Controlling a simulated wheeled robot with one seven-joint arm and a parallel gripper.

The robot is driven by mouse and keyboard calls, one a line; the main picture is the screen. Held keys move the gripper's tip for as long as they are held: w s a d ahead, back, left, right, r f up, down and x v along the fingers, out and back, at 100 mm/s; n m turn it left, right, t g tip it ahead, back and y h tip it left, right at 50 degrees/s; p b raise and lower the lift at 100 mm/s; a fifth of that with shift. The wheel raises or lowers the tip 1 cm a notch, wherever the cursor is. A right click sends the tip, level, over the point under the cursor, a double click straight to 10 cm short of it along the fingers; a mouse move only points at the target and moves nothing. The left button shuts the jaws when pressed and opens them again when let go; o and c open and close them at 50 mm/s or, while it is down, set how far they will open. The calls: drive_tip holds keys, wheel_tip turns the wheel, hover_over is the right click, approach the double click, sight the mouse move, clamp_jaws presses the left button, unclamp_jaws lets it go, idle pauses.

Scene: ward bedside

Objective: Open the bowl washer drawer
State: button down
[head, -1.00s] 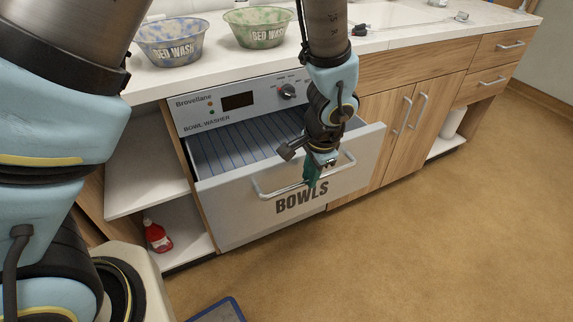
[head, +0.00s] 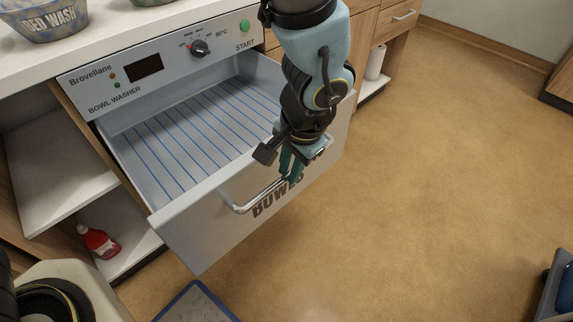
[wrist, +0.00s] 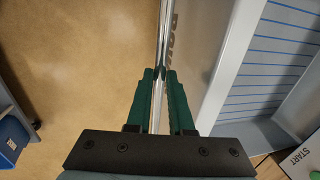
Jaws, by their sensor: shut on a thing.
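The bowl washer drawer (head: 185,235) stands well out from its housing, its blue-lined wire rack (head: 190,130) showing inside. The drawer's inside also shows at the right of the wrist view (wrist: 265,75). A silver bar handle (head: 241,203) runs across its front above the word BOWLS. My gripper (head: 290,165), with green fingers, is at the right half of the handle. In the wrist view the fingers (wrist: 160,85) are shut on the handle bar (wrist: 162,40), one on each side. The washer's control panel (head: 150,70) with dial and START button is above the drawer.
A blue bed-wash bowl (head: 45,18) stands on the counter (head: 105,25) above. A red bottle (head: 99,241) is on the low shelf at left. A blue-edged item (head: 195,303) lies on the floor in front. A grey bin-like object (head: 553,285) is at lower right. Open floor lies right.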

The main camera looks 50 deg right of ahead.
drive_tip(key=c, duration=0.8)
unclamp_jaws()
drive_tip(key=shift+r, duration=0.1)
drive_tip(key=r, duration=0.3)
drive_tip(key=s+r, duration=0.1)
drive_tip(key=r, duration=0.3)
drive_tip(key=s+r, duration=0.1)
drive_tip(key=r, duration=0.2)
drive_tip(key=shift+a+r+p, duration=0.1)
drive_tip(key=shift+r+p, duration=0.1)
drive_tip(key=shift+p, duration=0.15)
